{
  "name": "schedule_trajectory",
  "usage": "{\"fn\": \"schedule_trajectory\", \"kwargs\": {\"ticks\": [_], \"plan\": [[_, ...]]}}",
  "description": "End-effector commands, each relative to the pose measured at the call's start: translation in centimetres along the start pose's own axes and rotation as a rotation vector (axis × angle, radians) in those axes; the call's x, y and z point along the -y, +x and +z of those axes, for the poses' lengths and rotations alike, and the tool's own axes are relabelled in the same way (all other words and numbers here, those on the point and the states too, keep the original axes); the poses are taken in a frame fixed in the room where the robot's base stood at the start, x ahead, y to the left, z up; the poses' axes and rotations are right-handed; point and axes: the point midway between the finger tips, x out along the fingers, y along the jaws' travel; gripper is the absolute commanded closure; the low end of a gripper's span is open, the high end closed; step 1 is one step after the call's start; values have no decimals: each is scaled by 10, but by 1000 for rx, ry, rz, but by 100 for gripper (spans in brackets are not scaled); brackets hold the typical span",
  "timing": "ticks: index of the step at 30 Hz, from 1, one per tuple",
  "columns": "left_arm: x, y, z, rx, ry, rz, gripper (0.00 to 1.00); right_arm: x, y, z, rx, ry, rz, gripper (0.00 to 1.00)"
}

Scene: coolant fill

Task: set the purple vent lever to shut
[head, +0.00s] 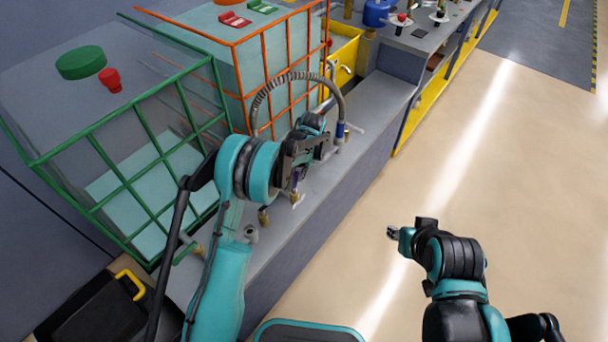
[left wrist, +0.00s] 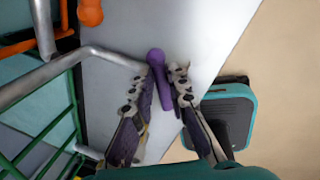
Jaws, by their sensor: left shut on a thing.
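The purple vent lever (left wrist: 158,62) shows in the left wrist view, over the grey ledge. Its round knob and a purple bar lie between the fingers of my left gripper (left wrist: 165,85). In the head view my left gripper (head: 296,190) is low over the ledge and hides most of the lever. It is shut on the lever. I cannot tell the lever's exact setting. My right gripper (head: 394,233) is over open floor, away from the ledge, and is too small to tell open from shut.
A tank in a green frame (head: 97,150) and a tank in an orange frame (head: 263,78) stand left of the ledge (head: 352,110). A ribbed hose (head: 300,76) arches behind my left gripper. Brass fittings (head: 264,216) stand along the ledge. The floor (head: 490,150) at right is clear.

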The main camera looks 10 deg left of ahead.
Motion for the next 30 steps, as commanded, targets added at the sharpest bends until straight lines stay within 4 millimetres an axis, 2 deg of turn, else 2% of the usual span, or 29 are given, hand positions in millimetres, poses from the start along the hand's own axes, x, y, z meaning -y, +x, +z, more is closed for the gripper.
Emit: {"fn": "schedule_trajectory", "kwargs": {"ticks": [11,12,14,15,25,30], "plan": [[-2,0,0,0,1,1,100,0,0,0,0,0,0,63],[-1,0,0,0,1,1,82,0,0,0,0,0,0,63],[-1,0,0,0,1,1,66,0,0,0,0,0,0,63],[-1,0,0,0,0,1,63,0,0,0,0,0,0,63],[-1,-3,0,0,0,1,63,0,0,0,0,0,0,63],[-1,-27,0,0,1,1,63,0,0,0,0,0,0,63]]}}
